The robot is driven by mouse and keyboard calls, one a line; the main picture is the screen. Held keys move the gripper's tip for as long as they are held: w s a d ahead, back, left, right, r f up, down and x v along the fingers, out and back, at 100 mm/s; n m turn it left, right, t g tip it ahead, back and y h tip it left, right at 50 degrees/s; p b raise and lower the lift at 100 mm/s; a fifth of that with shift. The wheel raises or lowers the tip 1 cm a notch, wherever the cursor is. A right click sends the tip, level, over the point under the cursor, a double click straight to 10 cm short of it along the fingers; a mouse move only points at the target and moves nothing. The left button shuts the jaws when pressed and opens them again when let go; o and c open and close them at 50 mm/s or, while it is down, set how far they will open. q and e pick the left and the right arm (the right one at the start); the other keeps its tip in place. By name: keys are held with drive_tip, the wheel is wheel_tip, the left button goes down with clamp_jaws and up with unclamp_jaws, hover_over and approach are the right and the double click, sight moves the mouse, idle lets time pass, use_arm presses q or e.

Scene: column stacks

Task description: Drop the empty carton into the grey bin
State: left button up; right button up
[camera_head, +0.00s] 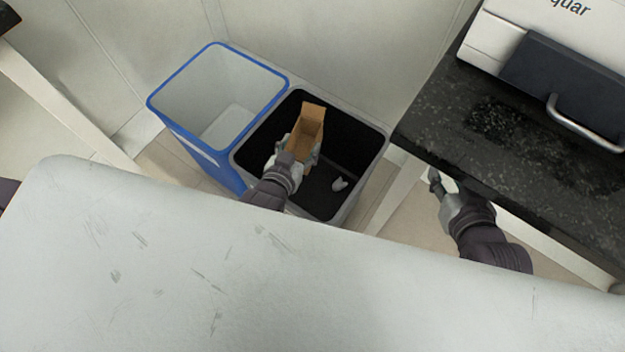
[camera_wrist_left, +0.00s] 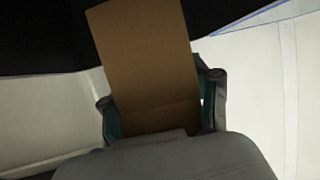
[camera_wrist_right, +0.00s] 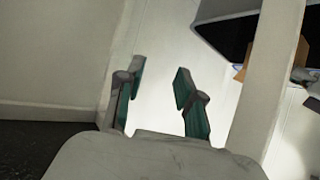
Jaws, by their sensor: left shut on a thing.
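The brown empty carton (camera_head: 309,125) is held over the grey bin (camera_head: 363,201), whose inside is black. My left gripper (camera_head: 299,150) is shut on the carton, which also fills the middle of the left wrist view (camera_wrist_left: 148,65). The carton's open top faces up and its inside looks empty. My right gripper (camera_head: 437,184) hangs by the front edge of the dark counter at the right. In the right wrist view its fingers (camera_wrist_right: 158,95) stand apart with nothing between them.
A blue-rimmed bin (camera_head: 217,97) with a pale inside stands against the grey bin's left side. A speckled black counter (camera_head: 455,105) bears a white machine (camera_head: 490,42) at the right.

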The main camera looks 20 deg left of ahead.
use_arm(q)
drive_tip(key=shift+f, duration=0.2)
use_arm(e)
drive_tip(key=shift+w+a+r+t+y, duration=0.2)
drive_tip(key=shift+w+r+t, duration=0.15)
drive_tip(key=shift+r, duration=0.15)
drive_tip(key=shift+w+a+r+t+y, duration=0.1)
drive_tip(key=shift+w+a+r+t, duration=0.05)
drive_tip(key=shift+w+r+t, duration=0.25)
use_arm(q)
drive_tip(key=o, duration=1.1)
drive_tip(key=v, duration=1.2)
use_arm(e)
drive_tip(key=shift+s, duration=0.1)
